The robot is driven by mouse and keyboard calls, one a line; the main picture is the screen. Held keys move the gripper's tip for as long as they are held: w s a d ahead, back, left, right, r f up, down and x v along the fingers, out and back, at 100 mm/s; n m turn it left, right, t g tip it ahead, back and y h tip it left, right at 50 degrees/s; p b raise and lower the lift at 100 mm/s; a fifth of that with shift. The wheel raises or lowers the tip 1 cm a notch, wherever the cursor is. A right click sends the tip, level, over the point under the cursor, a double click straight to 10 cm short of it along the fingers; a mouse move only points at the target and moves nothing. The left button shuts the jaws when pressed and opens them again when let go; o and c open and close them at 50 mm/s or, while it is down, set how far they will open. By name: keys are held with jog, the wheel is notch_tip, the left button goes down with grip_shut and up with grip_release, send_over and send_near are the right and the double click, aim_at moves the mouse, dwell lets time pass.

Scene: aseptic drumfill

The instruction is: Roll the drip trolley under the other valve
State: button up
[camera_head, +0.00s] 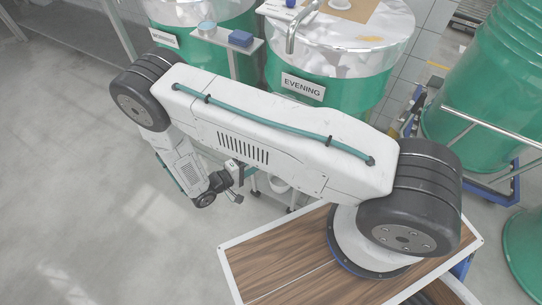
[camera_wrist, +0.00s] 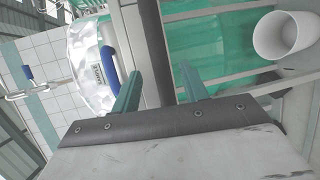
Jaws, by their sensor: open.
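The drip trolley shows only in part in the head view, as a pale low frame on dark casters (camera_head: 254,191) with a white bucket (camera_head: 277,184) on it, below the drum labelled EVENING (camera_head: 303,86). My arm hides much of it. In the wrist view the white bucket (camera_wrist: 281,36) is at upper right, apart from my fingers. My gripper (camera_head: 234,182) is low, left of the bucket.
A second green drum (camera_head: 200,10), with a partly hidden label, stands left of the EVENING drum. A small shelf (camera_head: 217,36) on a post holds a blue block (camera_head: 240,38). Left floor is clear.

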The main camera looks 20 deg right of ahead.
jog(key=shift+x, duration=2.7)
